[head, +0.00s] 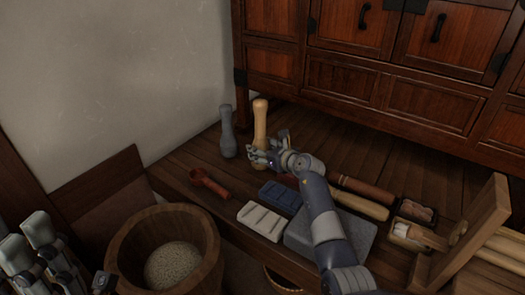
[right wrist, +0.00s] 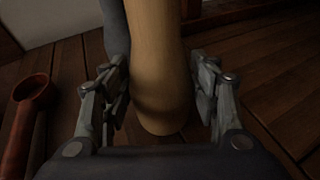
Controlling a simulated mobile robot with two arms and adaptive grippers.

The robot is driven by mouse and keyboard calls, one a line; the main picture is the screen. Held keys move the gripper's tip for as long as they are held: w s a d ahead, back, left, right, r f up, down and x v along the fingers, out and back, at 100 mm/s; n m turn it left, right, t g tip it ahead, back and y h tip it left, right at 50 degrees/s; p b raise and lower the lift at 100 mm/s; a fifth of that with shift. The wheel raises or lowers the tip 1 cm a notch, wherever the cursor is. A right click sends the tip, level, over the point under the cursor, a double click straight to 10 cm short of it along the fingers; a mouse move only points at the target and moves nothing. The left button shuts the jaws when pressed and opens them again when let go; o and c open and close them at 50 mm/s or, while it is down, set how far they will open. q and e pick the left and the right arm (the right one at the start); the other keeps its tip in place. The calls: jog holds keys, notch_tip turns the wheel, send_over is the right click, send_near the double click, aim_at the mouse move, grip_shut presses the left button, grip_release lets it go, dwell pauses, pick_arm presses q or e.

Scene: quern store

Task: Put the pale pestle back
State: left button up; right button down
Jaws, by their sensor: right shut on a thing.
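My left gripper (head: 30,240) is at the lower left edge, partly cut off, away from the pestle.
A red-brown ladle (head: 209,184), a pale block (head: 262,220), a blue block (head: 281,197) and a grey slab (head: 352,238) lie in front. A wooden bucket of grain (head: 205,225) is at lower left. A wooden cabinet (head: 385,85) stands behind.

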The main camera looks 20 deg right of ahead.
jog(key=shift+w+r, duration=0.1)
jog(key=c, duration=0.6)
grip_release()
